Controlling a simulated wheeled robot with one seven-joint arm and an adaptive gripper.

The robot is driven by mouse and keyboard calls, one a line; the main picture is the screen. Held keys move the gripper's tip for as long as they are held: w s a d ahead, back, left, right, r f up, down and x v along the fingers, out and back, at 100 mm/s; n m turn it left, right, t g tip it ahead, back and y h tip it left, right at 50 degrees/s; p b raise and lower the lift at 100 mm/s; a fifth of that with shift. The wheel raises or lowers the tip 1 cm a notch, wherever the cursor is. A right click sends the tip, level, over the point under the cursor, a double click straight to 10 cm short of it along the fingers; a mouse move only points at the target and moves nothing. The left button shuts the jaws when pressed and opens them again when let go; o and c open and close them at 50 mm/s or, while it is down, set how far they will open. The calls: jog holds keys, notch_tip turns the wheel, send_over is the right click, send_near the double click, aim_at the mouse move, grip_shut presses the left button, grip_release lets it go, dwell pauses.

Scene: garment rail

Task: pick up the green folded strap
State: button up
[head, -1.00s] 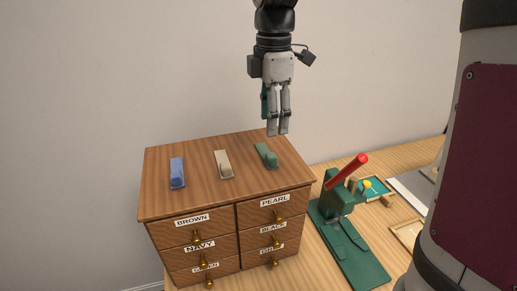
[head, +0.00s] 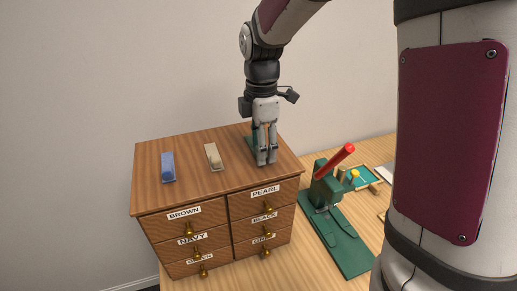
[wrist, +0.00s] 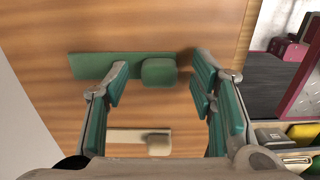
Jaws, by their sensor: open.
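The green folded strap (head: 249,141) lies on the wooden cabinet top, at its right side, mostly hidden behind my gripper in the head view. In the wrist view the strap (wrist: 103,65) lies crosswise ahead of the fingers, with a raised rounded block at its right end. My gripper (head: 267,161) points down just over the strap. Its fingers stand apart in the wrist view (wrist: 159,86), with the block showing between them and nothing held. I cannot tell the exact height of the tips above the top.
A beige strap (head: 212,157) and a blue strap (head: 168,168) lie to the left on the cabinet top (head: 190,190). Labelled drawers with brass knobs face front. A green press (head: 332,215) with a red handle stands right of the cabinet on the table.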

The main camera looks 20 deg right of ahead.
jog(key=shift+c, duration=0.6)
jog(key=c, duration=1)
jog(key=shift+r, duration=0.1)
